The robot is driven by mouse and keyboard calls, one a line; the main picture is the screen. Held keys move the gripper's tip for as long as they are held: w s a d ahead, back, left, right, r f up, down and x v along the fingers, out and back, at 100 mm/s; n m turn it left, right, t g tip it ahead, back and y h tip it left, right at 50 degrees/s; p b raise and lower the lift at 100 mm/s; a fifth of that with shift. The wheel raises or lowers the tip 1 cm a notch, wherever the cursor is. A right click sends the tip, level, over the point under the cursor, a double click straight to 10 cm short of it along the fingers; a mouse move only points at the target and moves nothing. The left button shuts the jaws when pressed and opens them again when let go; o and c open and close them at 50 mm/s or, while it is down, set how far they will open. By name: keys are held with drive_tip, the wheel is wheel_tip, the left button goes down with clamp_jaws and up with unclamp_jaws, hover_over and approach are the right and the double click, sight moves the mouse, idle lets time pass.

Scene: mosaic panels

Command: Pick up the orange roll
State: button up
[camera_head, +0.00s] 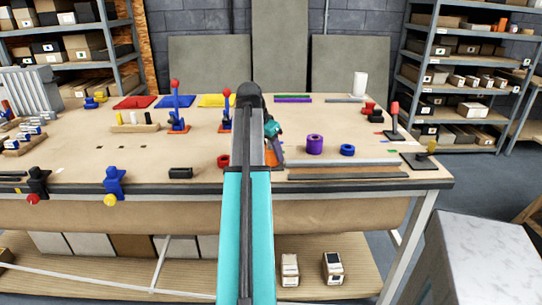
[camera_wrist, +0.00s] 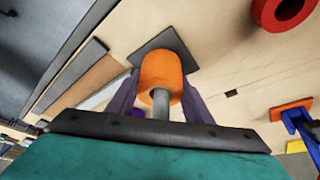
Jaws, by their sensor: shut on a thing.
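The orange roll (camera_wrist: 161,70) is in the middle of the wrist view. It sits around a grey upright post (camera_wrist: 160,104), whose end sticks out of the roll towards the wrist camera. A dark square base plate (camera_wrist: 183,46) shows beyond the roll. My gripper (camera_wrist: 160,86) has one finger on each side of the roll and is shut on it. Whether the roll touches the base plate cannot be told. In the head view my arm hides most of the roll and its stand, and my gripper (camera_head: 272,148) is over the middle of the bench.
A purple roll (camera_head: 314,144) and a blue ring (camera_head: 347,150) lie to the right on the bench (camera_head: 230,190). A red ring (camera_head: 223,161) lies left of my arm; it also shows in the wrist view (camera_wrist: 262,14). Other post stands (camera_head: 419,160) are at the right end.

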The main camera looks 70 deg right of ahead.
wheel_tip(320, 180, up, 18)
drive_tip(key=shift+f+b, duration=0.25)
drive_tip(key=shift+b, duration=0.2)
idle(0.7)
wheel_tip(320, 180, up, 7)
drive_tip(key=p, duration=0.5)
idle(0.7)
